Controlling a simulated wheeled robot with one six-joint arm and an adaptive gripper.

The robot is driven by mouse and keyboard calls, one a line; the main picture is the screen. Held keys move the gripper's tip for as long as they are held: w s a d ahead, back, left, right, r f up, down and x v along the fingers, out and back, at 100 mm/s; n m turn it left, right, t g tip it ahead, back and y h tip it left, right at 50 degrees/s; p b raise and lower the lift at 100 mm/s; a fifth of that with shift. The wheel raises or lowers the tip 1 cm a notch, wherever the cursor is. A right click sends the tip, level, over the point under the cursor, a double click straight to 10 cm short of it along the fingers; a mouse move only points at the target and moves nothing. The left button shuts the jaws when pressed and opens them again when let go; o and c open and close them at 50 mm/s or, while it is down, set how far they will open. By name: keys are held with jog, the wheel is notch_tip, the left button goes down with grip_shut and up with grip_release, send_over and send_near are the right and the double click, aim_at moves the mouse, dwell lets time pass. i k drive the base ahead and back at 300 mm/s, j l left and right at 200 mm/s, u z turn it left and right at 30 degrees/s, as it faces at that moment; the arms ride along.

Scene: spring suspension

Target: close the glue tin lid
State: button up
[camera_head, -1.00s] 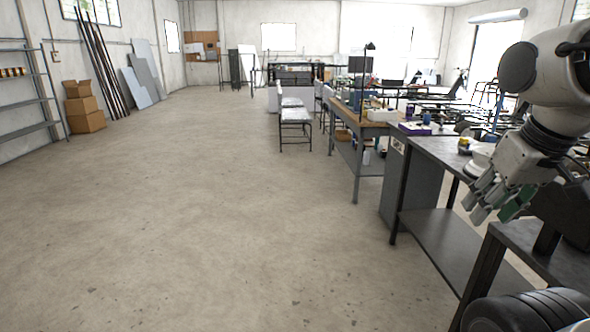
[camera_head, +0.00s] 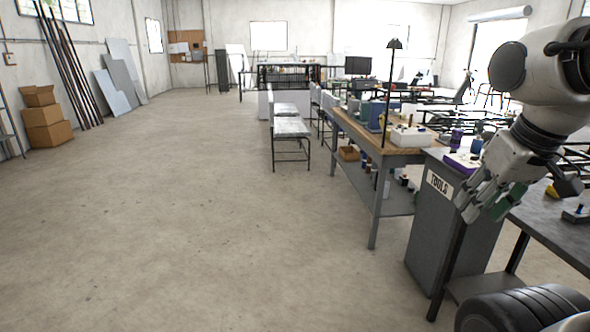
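No glue tin or lid can be picked out in the head view; the small things on the benches are too small to tell apart. My gripper (camera_head: 484,203) hangs at the right, pointing down and left, in front of the grey cabinet marked TOOLS and the dark bench. Its fingers show grey and green tips. Whether they are apart or together is not clear, and I see nothing held in them.
A wooden-topped workbench (camera_head: 400,151) with bottles, a lamp and a white box stands ahead right. The TOOLS cabinet (camera_head: 450,215) and a dark bench (camera_head: 556,236) are close on the right. Cardboard boxes (camera_head: 46,122) stand far left. The middle floor (camera_head: 190,210) is clear.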

aim_at(381, 119)
jog(key=i+l+z, duration=0.25)
jog(key=i, duration=0.9)
jog(key=i+l+z, duration=0.25)
jog(key=i, duration=0.95)
jog(key=i+j+z, duration=0.1)
jog(key=i+j, duration=0.45)
